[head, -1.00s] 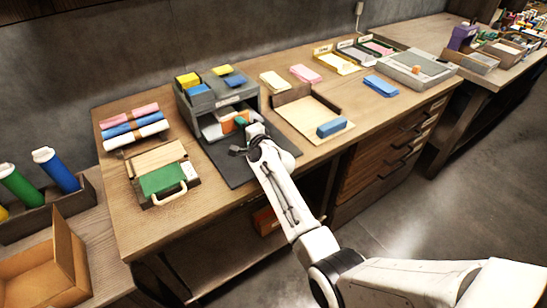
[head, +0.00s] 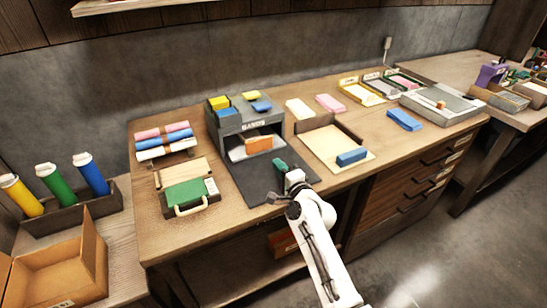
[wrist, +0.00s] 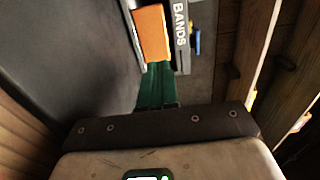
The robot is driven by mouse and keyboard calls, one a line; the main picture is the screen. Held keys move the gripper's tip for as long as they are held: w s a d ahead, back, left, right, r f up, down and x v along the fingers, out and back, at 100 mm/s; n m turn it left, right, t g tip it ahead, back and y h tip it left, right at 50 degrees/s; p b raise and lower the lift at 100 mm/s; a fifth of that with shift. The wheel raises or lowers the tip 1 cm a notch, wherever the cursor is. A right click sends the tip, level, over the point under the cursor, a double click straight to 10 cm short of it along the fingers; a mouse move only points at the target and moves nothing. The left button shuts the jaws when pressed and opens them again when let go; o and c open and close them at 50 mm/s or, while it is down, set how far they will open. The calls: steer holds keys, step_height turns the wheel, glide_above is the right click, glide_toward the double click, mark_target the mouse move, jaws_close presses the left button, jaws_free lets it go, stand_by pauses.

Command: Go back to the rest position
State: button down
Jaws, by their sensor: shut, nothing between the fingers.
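My gripper (head: 280,166) is at the front of the grey housing labelled BANDS (head: 253,126), above the dark mat (head: 262,185). Its green fingers are shut with nothing between them, and they point toward the housing opening. In the wrist view the green fingers (wrist: 157,82) show below an orange block (wrist: 152,34). The orange block also shows in the head view (head: 259,144), inside the housing opening and apart from the fingers.
A green case with a handle (head: 188,194) and rolled cloths (head: 163,140) lie to the left. A tray (head: 325,145) with a blue block (head: 352,157) lies to the right. A cardboard box (head: 70,262) and upright tubes (head: 55,183) stand at far left. Floor is open at lower right.

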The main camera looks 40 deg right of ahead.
steer(key=shift+v, duration=1.5)
steer(key=s+a+n+g+y, duration=0.1)
steer(key=a+n, duration=0.1)
steer(key=a, duration=0.1)
steer(key=s+a+f+n+g+y, duration=0.1)
steer(key=a+n+y, duration=0.1)
steer(key=a+n, duration=0.1)
steer(key=s+a+f+n+y, duration=0.1)
steer(key=a+n, duration=0.2)
steer(key=shift+a+g+y, duration=0.25)
steer(key=shift+g+y, duration=0.15)
steer(key=s+a+f+n+g, duration=0.1)
steer(key=s+a+n+g, duration=0.5)
steer(key=s, duration=0.4)
steer(key=s+a+n+g, duration=0.35)
steer(key=s+n, duration=0.35)
steer(key=s, duration=0.4)
steer(key=s+d+f+g, duration=0.1)
steer(key=s+f+g, duration=0.3)
steer(key=s, duration=0.7)
step_height(320, 180, down, 2)
steer(key=shift+d+f, duration=0.15)
steer(key=shift+f, duration=0.1)
